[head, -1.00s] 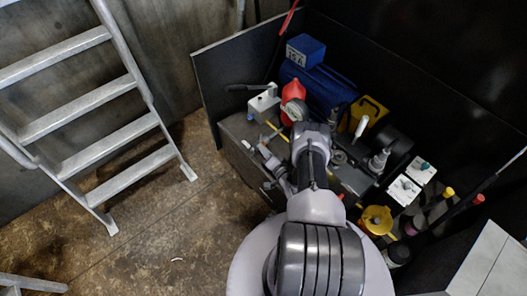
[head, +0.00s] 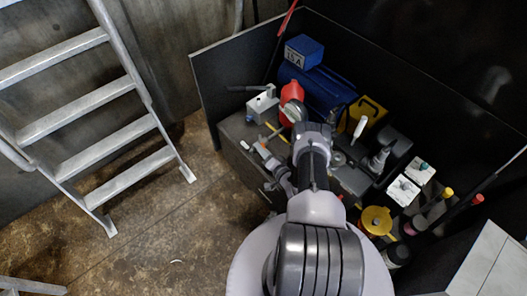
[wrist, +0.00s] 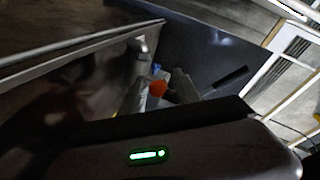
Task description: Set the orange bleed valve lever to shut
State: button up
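The orange bleed valve lever (wrist: 157,88) shows in the wrist view as a small orange rounded end between the two grey fingers of my gripper (wrist: 159,90). The fingers stand apart, one on each side of it. Whether they touch it I cannot tell. In the head view a thin yellow-orange bar (head: 276,132), probably the lever, lies just beyond my gripper (head: 263,147), on top of the dark cabinet. The valve body is too small or hidden to make out.
Close by stand a grey box with a black handle (head: 262,106), a red part with a round gauge (head: 292,100) and a blue motor (head: 325,90). A yellow-capped filler (head: 377,220) stands to the right. A ladder (head: 100,110) leans at the left; floor between is clear.

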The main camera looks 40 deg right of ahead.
notch_tip(320, 180, up, 4)
jog(key=p, duration=0.3)
jog(key=shift+s+a, duration=0.15)
jog(key=s+a+r+p, duration=0.1)
jog(key=s+a+p, duration=0.3)
jog(key=s, duration=0.9)
jog(key=a, duration=0.3)
jog(key=shift+s+a+p, duration=0.3)
jog(key=shift+a+p, duration=0.1)
jog(key=shift+c, duration=0.2)
